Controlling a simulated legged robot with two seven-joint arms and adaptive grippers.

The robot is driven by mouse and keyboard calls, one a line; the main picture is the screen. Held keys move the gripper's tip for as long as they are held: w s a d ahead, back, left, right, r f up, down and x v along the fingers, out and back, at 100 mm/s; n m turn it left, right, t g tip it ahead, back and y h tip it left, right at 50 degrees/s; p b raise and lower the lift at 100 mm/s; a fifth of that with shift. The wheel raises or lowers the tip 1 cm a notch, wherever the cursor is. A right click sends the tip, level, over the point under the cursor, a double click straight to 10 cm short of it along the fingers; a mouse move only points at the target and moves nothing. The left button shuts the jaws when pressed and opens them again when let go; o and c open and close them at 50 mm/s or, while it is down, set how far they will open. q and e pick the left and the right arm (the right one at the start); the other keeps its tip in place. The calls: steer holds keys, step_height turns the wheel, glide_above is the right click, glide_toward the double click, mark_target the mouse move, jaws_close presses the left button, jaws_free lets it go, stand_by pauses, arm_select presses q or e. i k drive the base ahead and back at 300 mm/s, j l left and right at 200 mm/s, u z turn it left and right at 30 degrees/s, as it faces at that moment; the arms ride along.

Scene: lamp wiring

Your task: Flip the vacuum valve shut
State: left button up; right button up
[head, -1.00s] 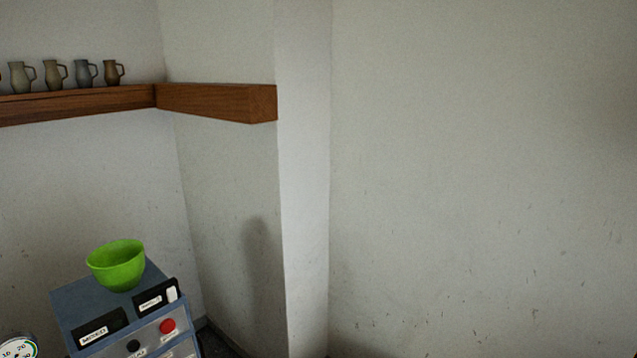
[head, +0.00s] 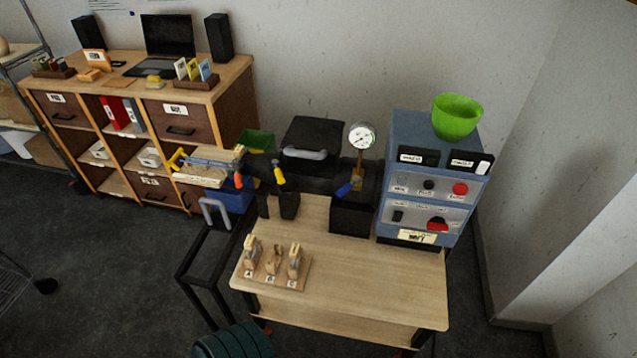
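A valve with a blue lever handle (head: 348,188) sits at the base of a brass stem (head: 359,172), on top of a black block (head: 352,215) at the back of the wooden bench. A round white dial gauge (head: 362,136) tops the stem. The blue handle points down to the left; I cannot tell from its angle whether the valve is open or shut. Neither of my grippers is in view.
A blue-grey control cabinet (head: 411,139) with a red button (head: 460,189) and red switch (head: 438,224) stands right of the gauge, a green bowl (head: 457,116) on top. A wooden rack (head: 270,276) with tools sits front left. The bench's front right (head: 385,290) is clear.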

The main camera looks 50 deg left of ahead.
mark_target(348, 187)
steer(key=u, duration=1.5)
steer(key=i+j+z, duration=0.35)
steer(key=k+l, duration=0.05)
steer(key=l, duration=0.05)
